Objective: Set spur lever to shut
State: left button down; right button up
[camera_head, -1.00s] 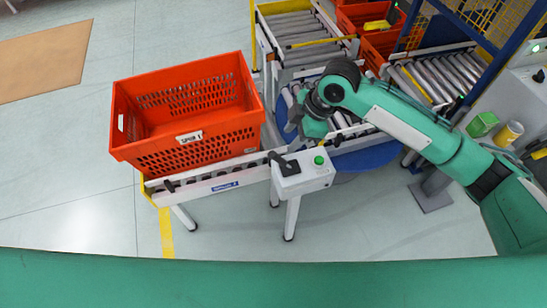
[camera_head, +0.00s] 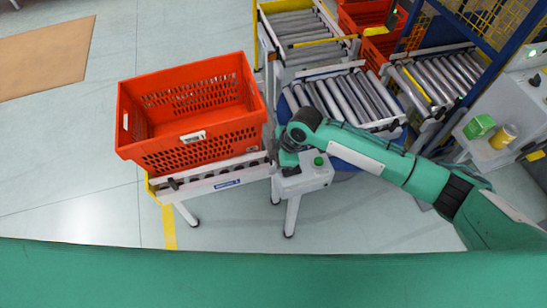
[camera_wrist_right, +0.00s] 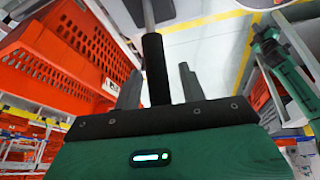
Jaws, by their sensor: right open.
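The spur lever's black grip (camera_wrist_right: 155,70) shows in the right wrist view, on a metal shaft, between my two fingers. My right gripper (camera_wrist_right: 160,85) is open, with a finger on each side of the grip and a visible gap to it. In the head view my right gripper (camera_head: 287,158) is over the left part of the white control box (camera_head: 312,180) and hides the lever there. A green button (camera_head: 318,161) shows on the box. My left gripper is not in view.
An orange tote (camera_head: 205,150) stands on the spur conveyor (camera_head: 225,180), just left of my right gripper. Roller conveyors (camera_head: 340,97) and more orange totes (camera_head: 376,48) are behind. A green bin (camera_head: 480,126) is at right. The floor in front is clear.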

jog(key=shift+f, duration=0.15)
grip_shut()
